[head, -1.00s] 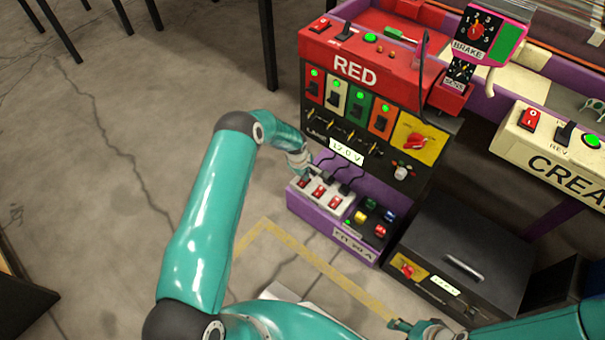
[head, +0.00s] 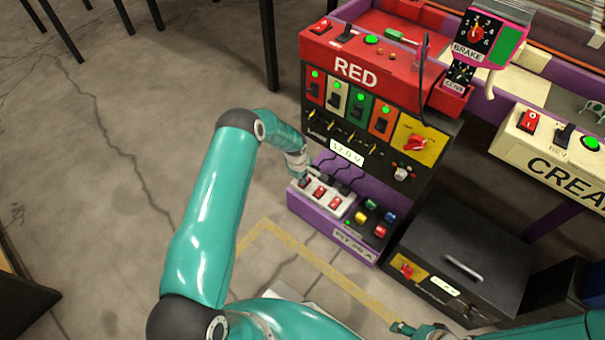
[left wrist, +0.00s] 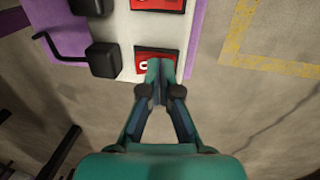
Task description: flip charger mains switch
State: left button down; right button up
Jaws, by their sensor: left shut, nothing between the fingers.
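A white power strip (head: 327,203) with several red rocker switches lies on the purple base ledge under the RED panel. Black plugs with cords sit along its back side. In the left wrist view the strip (left wrist: 127,33) shows a near red switch (left wrist: 145,62) and another red switch (left wrist: 158,4) beyond it. My left gripper (left wrist: 156,70) is shut and empty, its tips over the near red switch and hiding part of it. I cannot tell whether they touch. In the head view my left gripper (head: 304,179) is at the strip's left end. My right gripper (head: 405,328) is low at the bottom edge, its fingers unclear.
The RED control panel (head: 355,72) rises behind the strip. A button box (head: 370,217) with coloured knobs sits right of it. A black case (head: 463,258) stands further right, and a cream panel (head: 550,150) is beyond. Open floor lies to the left.

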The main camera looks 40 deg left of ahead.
pick_arm(q)
jog(key=shift+r, duration=0.1)
jog(key=shift+r, duration=0.2)
jog(key=s+r+p, duration=0.3)
jog(key=r+p, duration=0.2)
jog(key=r, duration=0.8)
jog(key=shift+a, duration=0.1)
